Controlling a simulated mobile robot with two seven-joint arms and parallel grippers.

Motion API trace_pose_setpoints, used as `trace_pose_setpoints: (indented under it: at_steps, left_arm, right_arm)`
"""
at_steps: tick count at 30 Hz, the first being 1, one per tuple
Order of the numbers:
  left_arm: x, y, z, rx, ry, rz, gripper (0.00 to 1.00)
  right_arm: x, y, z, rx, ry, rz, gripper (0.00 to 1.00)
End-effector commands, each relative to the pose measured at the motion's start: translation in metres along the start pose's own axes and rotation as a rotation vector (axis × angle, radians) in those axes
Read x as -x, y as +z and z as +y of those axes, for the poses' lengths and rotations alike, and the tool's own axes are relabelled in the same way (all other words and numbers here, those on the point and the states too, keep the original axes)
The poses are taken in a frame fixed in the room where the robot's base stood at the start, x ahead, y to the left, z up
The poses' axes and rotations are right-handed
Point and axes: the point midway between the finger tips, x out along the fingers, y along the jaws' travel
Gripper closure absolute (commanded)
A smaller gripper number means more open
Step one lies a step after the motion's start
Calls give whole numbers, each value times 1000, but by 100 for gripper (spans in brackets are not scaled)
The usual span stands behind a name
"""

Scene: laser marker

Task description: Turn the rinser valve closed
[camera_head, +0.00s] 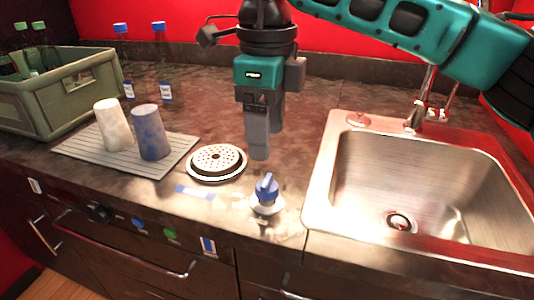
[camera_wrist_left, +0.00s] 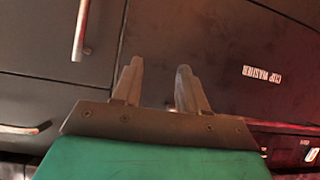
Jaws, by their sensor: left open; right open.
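The rinser valve is a blue knob (camera_head: 267,188) on a round white base, on the counter's front part in the head view. The round rinser (camera_head: 217,158), with a perforated top, sits to its left and slightly behind. My right gripper (camera_head: 267,142) points down above the counter, behind the knob and apart from it. It is open with nothing between its fingers. My left gripper (camera_wrist_left: 158,82) shows only in the left wrist view, open and empty in front of dark cabinet fronts. The valve is not visible in that view.
A metal sink (camera_head: 318,185) with a faucet (camera_head: 432,108) is at right. White and blue cups (camera_head: 112,128) stand upside down on a ribbed mat (camera_head: 86,153) at left. A green crate (camera_head: 75,95) holds bottles. A cabinet handle (camera_wrist_left: 81,30) is near my left gripper.

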Motion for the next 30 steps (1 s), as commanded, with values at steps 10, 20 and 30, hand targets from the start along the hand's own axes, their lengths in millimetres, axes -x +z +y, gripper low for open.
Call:
trace_pose_setpoints:
  at_steps: [10,20,30]
  left_arm:
    - [3,2,-3,-1,-8,-7,57]
    - [5,2,-3,-2,-9,-12,57]
    - [46,-42,-18,-19,-48,-17,57]
  right_arm:
    - [37,0,0,2,1,0,34]
    - [39,0,0,1,1,0,34]
    - [120,0,0,1,0,0,34]
